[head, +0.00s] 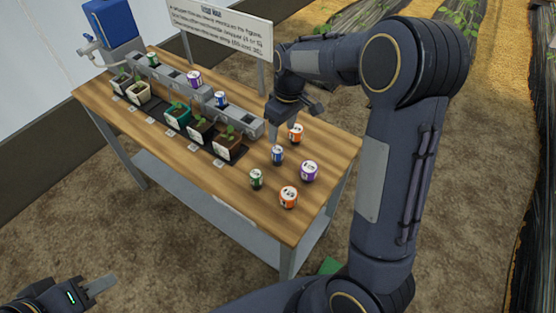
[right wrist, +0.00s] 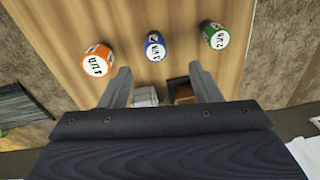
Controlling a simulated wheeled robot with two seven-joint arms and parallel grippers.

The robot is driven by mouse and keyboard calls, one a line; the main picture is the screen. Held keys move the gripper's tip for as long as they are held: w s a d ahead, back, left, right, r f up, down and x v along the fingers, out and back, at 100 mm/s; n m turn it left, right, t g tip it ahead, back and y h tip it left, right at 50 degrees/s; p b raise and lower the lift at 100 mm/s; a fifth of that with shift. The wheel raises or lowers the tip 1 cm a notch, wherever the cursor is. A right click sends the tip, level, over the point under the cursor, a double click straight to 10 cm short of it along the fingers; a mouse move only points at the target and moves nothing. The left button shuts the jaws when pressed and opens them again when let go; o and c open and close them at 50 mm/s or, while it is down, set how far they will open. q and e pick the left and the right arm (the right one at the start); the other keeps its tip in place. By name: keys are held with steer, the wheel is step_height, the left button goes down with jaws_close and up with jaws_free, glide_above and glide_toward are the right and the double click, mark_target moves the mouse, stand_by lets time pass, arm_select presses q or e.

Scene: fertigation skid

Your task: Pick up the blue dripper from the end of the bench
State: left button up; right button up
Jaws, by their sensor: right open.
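The blue dripper (head: 277,155) stands upright on the bare end of the wooden bench (head: 240,190), among orange, green and purple ones. My right gripper (head: 296,119) is open above the bench, just behind the blue dripper. In the right wrist view the blue dripper (right wrist: 154,46) shows beyond the fingertips, roughly centred between the open fingers (right wrist: 160,72). Nothing is between the fingers and they do not touch it. My left gripper (head: 92,289) is at the lower left, away from the bench; its opening cannot be made out.
An orange dripper (head: 296,132), a green one (head: 256,178), a purple one (head: 309,171) and another orange one (head: 288,197) stand close around. Grey rail blocks (head: 246,122) and potted plants (head: 228,147) line the bench's left. A sign (head: 222,30) stands behind.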

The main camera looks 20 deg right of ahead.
mark_target(277, 149)
steer(key=shift+n+g+h, duration=0.3)
steer(key=shift+n+h, duration=0.2)
steer(key=shift+n, duration=0.1)
steer(key=w+f, duration=0.1)
steer(key=f, duration=0.1)
steer(key=w+f, duration=0.1)
steer(key=f, duration=0.1)
steer(key=shift+w+a, duration=0.15)
steer(key=shift+w, duration=0.25)
steer(key=f, duration=0.4)
steer(key=s+f, duration=0.1)
steer(key=f, duration=0.1)
steer(key=shift+a+f+p, duration=0.15)
steer(key=shift+a+p, duration=0.05)
steer(key=shift+p, duration=0.1)
steer(key=shift+f, duration=0.6)
steer(key=c, duration=1)
steer(key=shift+r, duration=0.1)
steer(key=shift+c, duration=0.2)
